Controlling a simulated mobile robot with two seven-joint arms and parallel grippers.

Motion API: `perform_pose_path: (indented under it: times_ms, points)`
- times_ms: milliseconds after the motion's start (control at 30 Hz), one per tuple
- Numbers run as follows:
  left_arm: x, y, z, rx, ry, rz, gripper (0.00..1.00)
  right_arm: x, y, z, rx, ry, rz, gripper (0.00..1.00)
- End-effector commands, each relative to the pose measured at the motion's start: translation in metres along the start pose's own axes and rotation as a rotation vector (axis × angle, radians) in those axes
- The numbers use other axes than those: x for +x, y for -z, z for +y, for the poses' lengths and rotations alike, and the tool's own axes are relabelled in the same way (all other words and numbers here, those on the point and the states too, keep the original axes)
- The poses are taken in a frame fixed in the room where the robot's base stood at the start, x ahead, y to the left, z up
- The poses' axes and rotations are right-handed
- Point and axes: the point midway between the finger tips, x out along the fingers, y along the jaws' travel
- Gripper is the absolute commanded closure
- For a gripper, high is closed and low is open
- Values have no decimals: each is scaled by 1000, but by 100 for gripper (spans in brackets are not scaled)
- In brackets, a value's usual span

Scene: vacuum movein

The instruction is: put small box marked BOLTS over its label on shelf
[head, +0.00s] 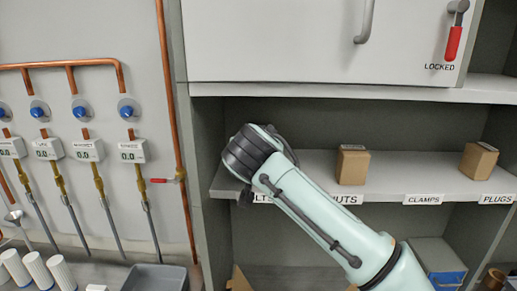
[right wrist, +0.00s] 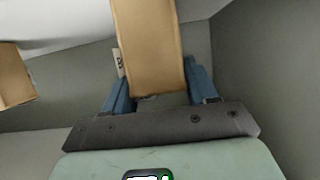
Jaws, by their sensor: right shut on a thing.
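My right arm reaches in from the lower right in the head view, its wrist at the left end of the shelf (head: 400,172). The wrist hides the right gripper and held box there. In the right wrist view, the right gripper (right wrist: 160,95) is shut on a brown box (right wrist: 155,45), between its blue fingers. I cannot read the box's marking. The BOLTS label (head: 262,198) on the shelf edge is partly covered by my arm; only its last letters show. My left gripper is not in view.
One brown box (head: 352,166) stands above the partly covered NUTS label (head: 348,199). Another box (head: 478,161) stands near the PLUGS label (head: 497,199). The shelf above the CLAMPS label (head: 422,199) is bare. A cabinet (head: 300,40) overhangs the shelf; copper pipes (head: 175,120) run at left.

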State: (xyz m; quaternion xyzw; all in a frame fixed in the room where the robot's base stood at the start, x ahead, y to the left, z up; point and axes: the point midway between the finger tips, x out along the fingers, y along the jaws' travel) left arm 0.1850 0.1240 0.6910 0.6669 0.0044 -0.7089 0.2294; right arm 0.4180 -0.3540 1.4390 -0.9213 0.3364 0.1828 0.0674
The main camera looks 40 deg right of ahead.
Motion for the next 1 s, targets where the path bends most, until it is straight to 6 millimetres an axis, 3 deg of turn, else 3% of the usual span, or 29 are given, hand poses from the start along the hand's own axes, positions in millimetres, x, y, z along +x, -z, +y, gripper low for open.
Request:
perform_pose_path:
  times_ms: [433,467,533,900,1000]
  points:
    - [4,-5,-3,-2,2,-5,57,2,-4,0,-1,0,0,87]
    - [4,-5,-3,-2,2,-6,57,2,-5,0,-1,0,-1,40]
    - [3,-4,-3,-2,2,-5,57,2,-4,0,-1,0,-1,17]
    - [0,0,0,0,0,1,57,0,0,-1,1,1,1,17]
    - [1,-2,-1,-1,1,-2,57,-11,0,-2,0,5,1,17]
